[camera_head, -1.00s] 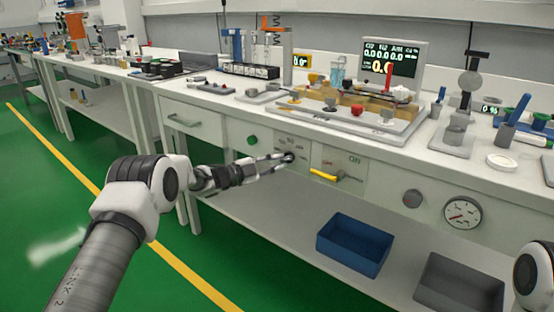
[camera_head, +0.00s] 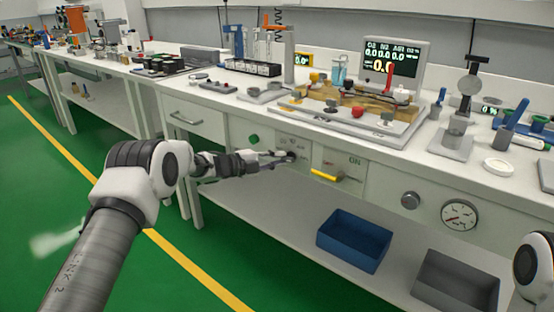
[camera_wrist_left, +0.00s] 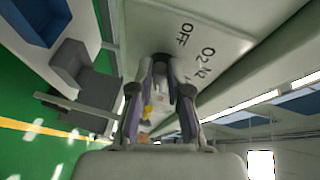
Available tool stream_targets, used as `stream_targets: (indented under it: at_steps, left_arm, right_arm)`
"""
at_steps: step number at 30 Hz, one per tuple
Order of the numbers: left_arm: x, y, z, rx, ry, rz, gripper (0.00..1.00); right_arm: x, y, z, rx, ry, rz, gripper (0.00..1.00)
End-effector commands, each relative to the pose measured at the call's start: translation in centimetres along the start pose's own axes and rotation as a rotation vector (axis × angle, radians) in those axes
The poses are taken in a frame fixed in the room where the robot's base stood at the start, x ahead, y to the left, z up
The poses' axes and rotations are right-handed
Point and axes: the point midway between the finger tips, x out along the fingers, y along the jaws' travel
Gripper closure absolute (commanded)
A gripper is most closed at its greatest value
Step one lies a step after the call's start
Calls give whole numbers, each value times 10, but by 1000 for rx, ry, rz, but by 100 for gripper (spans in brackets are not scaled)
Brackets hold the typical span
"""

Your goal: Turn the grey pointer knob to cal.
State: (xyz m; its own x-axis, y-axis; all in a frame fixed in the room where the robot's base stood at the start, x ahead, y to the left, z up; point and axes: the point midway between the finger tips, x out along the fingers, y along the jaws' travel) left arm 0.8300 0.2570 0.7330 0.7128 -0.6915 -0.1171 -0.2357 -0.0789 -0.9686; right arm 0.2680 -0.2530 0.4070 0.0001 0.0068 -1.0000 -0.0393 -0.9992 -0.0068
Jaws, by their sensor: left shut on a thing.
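The grey pointer knob (camera_head: 292,154) is on a labelled panel (camera_head: 302,143) on the bench front, left of the yellow handle. It is small and mostly covered by my left gripper (camera_head: 288,158), which reaches it from the left and is shut on it. In the left wrist view, the fingers of my left gripper (camera_wrist_left: 161,66) close together against the panel (camera_wrist_left: 207,30), where "OFF" and "O2" can be read. The cal mark and the pointer's exact direction cannot be made out. My right gripper is out of view.
A yellow handle (camera_head: 325,175) sits just right of the knob, with a green button (camera_head: 254,139) to its left. A grey knob (camera_head: 410,201) and a round gauge (camera_head: 459,214) are farther right. A blue bin (camera_head: 354,242) and a grey bin (camera_head: 455,283) stand on the lower shelf.

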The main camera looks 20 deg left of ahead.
Motion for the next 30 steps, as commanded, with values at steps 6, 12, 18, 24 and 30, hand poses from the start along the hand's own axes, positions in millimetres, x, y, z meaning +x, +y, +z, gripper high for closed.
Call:
stream_targets:
  at_steps: [6, 12, 18, 24, 30]
  left_arm:
    - [0, 0, 0, -1, 0, 1, 62]
    - [0, 0, 0, -1, 0, 0, 59]
    - [-7, 0, 1, -3, -2, 0, 59]
    - [-48, -1, 2, -6, -4, -2, 59]
    - [-98, -1, 1, -4, -3, -3, 59]
  right_arm:
    - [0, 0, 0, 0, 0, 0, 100]
    - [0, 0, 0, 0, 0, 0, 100]
    - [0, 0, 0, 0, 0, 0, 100]
    - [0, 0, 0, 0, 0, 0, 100]
    - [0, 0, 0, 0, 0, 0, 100]
